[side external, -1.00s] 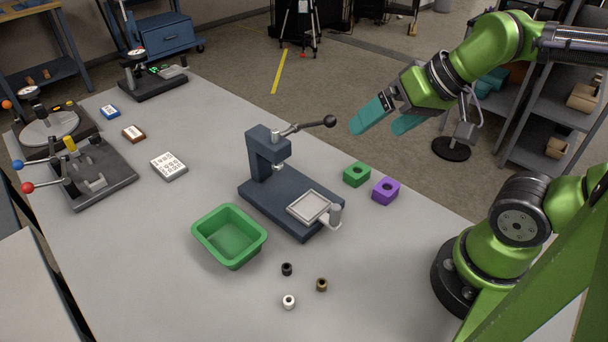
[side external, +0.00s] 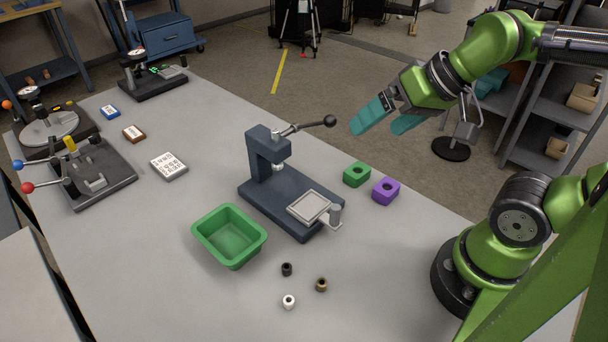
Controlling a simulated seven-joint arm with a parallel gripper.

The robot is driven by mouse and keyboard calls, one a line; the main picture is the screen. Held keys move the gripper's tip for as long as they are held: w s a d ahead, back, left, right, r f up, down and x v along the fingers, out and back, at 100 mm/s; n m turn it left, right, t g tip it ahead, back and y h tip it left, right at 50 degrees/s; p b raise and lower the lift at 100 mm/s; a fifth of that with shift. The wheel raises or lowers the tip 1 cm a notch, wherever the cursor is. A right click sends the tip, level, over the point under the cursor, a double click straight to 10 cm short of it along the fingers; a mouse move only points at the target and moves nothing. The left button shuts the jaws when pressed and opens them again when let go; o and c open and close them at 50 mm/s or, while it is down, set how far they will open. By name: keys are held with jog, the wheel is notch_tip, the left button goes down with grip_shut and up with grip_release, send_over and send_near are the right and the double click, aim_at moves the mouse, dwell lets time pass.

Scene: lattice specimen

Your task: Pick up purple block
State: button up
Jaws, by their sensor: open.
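The purple block (side external: 386,191) sits on the grey table near its right edge, with a round hole in its top. A green block (side external: 357,174) with a similar hole sits just to its left and slightly behind, with a small gap between them. My gripper (side external: 378,122) has teal fingers and is held in the air above the blocks in the picture. Its fingers are apart and nothing is between them.
A dark press (side external: 275,185) with a lever stands left of the blocks. A green bin (side external: 230,238) is in front of the press. Several small bushings (side external: 321,285) lie near the front. Fixtures (side external: 85,175) stand at the far left.

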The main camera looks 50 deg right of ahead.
jog(key=n+g+h, duration=0.2)
jog(key=n+g, duration=0.2)
jog(key=g, duration=0.3)
send_over(387, 189)
jog(key=f, duration=1.8)
jog(key=shift+w+f, duration=0.1)
jog(key=shift+w, duration=0.1)
jog(key=shift+s+f, duration=0.15)
jog(key=shift+f, duration=2.6)
jog(key=c, duration=1.2)
